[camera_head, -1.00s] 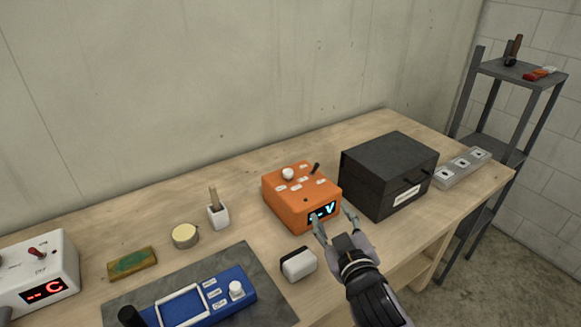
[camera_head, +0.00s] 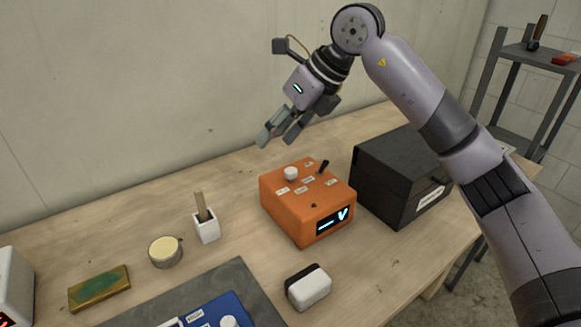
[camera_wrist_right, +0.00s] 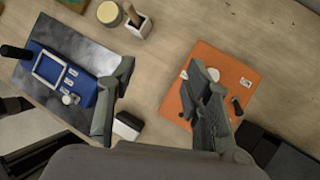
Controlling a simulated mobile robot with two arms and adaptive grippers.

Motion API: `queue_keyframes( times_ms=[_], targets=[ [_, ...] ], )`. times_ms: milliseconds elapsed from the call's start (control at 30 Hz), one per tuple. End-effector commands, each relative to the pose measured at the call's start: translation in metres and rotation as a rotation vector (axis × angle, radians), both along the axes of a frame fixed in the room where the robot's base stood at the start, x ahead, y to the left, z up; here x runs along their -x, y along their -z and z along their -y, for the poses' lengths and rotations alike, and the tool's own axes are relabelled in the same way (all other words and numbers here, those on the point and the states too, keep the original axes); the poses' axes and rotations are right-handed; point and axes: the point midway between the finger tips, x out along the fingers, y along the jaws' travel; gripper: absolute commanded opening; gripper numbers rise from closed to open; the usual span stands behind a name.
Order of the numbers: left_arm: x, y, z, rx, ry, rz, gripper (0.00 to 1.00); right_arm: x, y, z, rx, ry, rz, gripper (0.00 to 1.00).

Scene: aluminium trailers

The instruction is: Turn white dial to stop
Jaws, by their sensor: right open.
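An orange box (camera_head: 300,216) stands on the wooden table. A round white dial (camera_head: 291,173) sits on its top, beside a black toggle lever (camera_head: 323,167). Its front has a lit display (camera_head: 334,220). In the right wrist view the orange box (camera_wrist_right: 203,97) and its white dial (camera_wrist_right: 213,74) are partly behind a finger. My right gripper (camera_head: 277,139) is open and empty, above and slightly behind the box, fingers pointing down-left, apart from the dial. A second white knob (camera_head: 230,321) is on the blue panel (camera_head: 208,311). My left gripper is not in view.
A black case (camera_head: 385,180) stands close on the box's right. A black-and-white block (camera_head: 309,289) lies in front. A white cup with a stick (camera_head: 207,229), a round tin (camera_head: 165,252) and a green-topped pad (camera_head: 99,288) are on the left. A shelf (camera_head: 525,90) stands at right.

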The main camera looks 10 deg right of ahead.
Motion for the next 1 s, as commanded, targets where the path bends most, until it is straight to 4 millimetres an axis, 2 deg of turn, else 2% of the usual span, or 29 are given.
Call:
queue_keyframes(
  times_ms=[33, 100, 200, 267, 467, 1000],
  targets=[
    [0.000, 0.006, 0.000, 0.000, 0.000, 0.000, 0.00, -0.005, -0.006, 0.025, 0.087, 0.054, 0.007, 0.46],
    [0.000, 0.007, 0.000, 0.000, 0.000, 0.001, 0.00, -0.007, -0.013, 0.052, 0.175, 0.114, 0.003, 0.46],
    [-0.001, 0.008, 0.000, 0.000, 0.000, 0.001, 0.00, -0.007, -0.020, 0.073, 0.245, 0.164, -0.003, 0.46],
    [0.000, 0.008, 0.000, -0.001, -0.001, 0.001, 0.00, -0.007, -0.020, 0.078, 0.263, 0.177, -0.008, 0.46],
    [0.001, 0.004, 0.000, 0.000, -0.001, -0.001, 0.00, -0.014, 0.002, 0.074, 0.267, 0.178, -0.013, 0.46],
    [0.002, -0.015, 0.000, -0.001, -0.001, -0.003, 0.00, -0.052, 0.107, 0.051, 0.264, 0.174, -0.013, 0.46]
  ],
)
